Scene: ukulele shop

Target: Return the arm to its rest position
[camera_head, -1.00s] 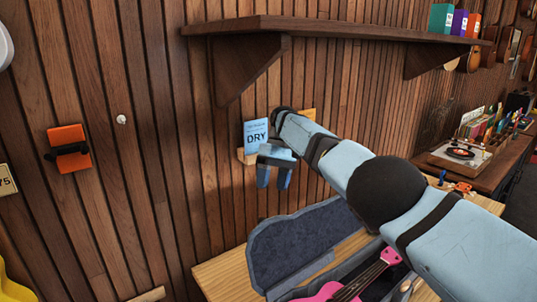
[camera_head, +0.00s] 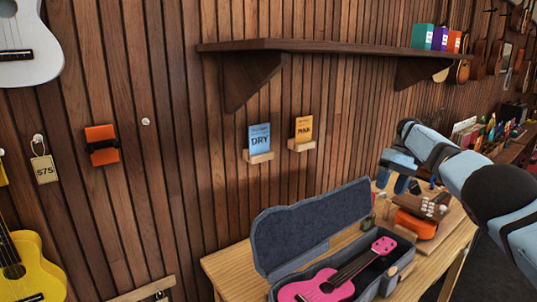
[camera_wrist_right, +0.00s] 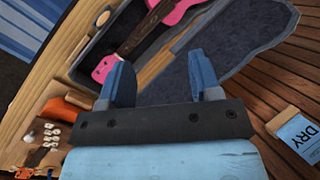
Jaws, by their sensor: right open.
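My right arm (camera_head: 470,175) comes in from the right in the head view, light blue with dark joints. Beyond the fingers is the open case with the pink ukulele (camera_wrist_right: 130,42). My left gripper is in neither view.
The open grey case (camera_head: 312,225) holds the pink ukulele (camera_head: 332,280) on the wooden table (camera_head: 225,272). Blue DRY packet (camera_head: 259,138) and orange packet (camera_head: 303,129) sit in wall holders. A dark shelf (camera_head: 330,45) juts out above.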

